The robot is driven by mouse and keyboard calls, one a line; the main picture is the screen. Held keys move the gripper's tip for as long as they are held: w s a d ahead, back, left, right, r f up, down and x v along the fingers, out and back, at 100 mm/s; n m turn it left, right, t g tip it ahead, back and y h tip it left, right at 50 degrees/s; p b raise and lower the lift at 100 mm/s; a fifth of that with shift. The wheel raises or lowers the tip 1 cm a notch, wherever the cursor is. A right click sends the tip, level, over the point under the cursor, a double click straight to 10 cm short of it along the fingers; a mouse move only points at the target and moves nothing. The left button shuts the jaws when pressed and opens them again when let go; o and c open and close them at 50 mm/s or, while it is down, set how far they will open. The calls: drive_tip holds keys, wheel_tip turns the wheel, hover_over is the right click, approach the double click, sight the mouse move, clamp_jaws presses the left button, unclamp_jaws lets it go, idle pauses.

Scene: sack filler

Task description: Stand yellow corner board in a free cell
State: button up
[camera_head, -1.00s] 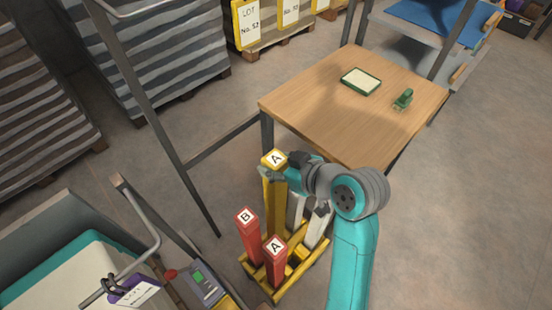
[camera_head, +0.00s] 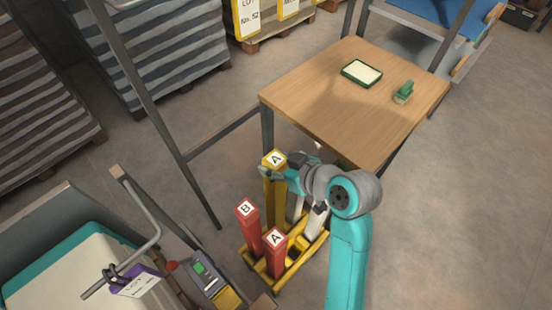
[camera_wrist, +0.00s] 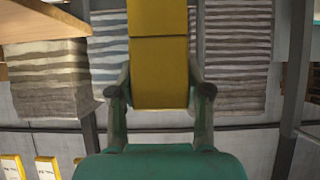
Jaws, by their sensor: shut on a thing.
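The yellow corner board (camera_head: 275,205) is upright, with a white label marked A on its top. My gripper (camera_head: 284,173) is shut on it near its top. In the wrist view the yellow board (camera_wrist: 160,60) sits between the two fingers (camera_wrist: 160,92). The yellow rack (camera_head: 287,279) with cells stands on the floor below. A red board marked B (camera_head: 250,232) and a red board marked A (camera_head: 274,258) stand in it, with pale boards (camera_head: 317,222) at its right. The yellow board's lower end is hidden behind the red boards, so I cannot tell whether it is inside a cell.
A wooden table (camera_head: 330,115) stands just behind the rack, with a green-edged pad (camera_head: 361,72) and a small green tool (camera_head: 404,92) on it. A grey metal post (camera_head: 150,110) and a machine panel (camera_head: 203,279) are at the left. The floor at the right is clear.

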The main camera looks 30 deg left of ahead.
sight(282, 188)
drive_tip(key=shift+f, duration=0.5)
drive_tip(key=shift+f, duration=3.85)
drive_tip(key=shift+f, duration=1)
drive_tip(key=o, duration=1.4)
drive_tip(key=shift+c, duration=0.2)
